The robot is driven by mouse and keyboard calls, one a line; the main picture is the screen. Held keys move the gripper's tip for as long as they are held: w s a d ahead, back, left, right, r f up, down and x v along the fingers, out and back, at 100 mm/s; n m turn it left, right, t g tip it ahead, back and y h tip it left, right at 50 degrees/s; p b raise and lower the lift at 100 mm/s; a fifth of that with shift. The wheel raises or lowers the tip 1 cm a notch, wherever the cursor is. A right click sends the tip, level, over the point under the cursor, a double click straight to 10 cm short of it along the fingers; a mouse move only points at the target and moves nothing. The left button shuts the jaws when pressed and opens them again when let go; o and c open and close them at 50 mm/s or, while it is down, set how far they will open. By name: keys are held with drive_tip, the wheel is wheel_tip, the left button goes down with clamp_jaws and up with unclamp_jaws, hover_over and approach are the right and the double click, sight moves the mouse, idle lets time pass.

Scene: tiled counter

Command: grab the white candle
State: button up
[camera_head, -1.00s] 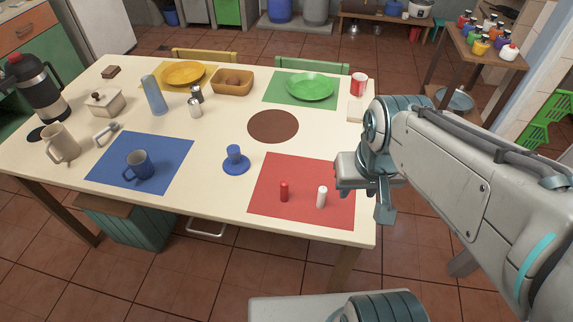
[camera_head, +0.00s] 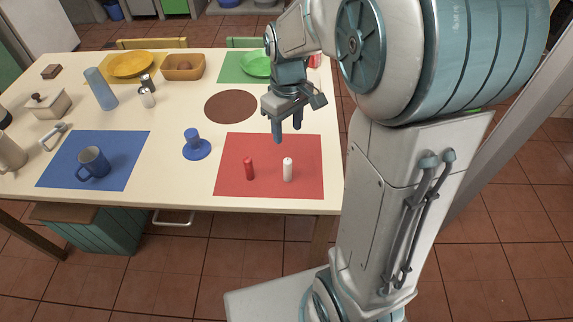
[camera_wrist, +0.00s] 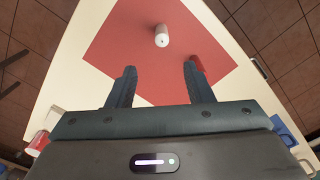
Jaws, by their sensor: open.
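The white candle (camera_head: 288,170) stands upright on the red mat (camera_head: 230,183) in the head view. A red candle (camera_head: 249,168) stands to its left on the same mat. My gripper (camera_head: 287,136) is open and empty, pointing down above the far part of the mat, behind the white candle in the head view. In the wrist view the white candle (camera_wrist: 161,36) shows beyond the fingertips of my gripper (camera_wrist: 160,68), roughly in line with the gap between them. The red candle (camera_wrist: 197,64) shows at the right finger and is partly hidden by it.
A blue candle in a holder (camera_head: 196,146) stands left of the red mat. A blue mug (camera_head: 92,163) sits on the blue mat (camera_head: 120,150). The brown round mat (camera_head: 230,106) is empty. A green plate (camera_head: 257,65) lies farther back.

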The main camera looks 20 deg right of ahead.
sight(288, 160)
wheel_tip(288, 160, down, 7)
drive_tip(key=shift+f, duration=0.15)
drive_tip(key=f, duration=0.5)
drive_tip(key=shift+s+f+b, duration=0.3)
drive_tip(key=shift+b, duration=0.05)
clamp_jaws()
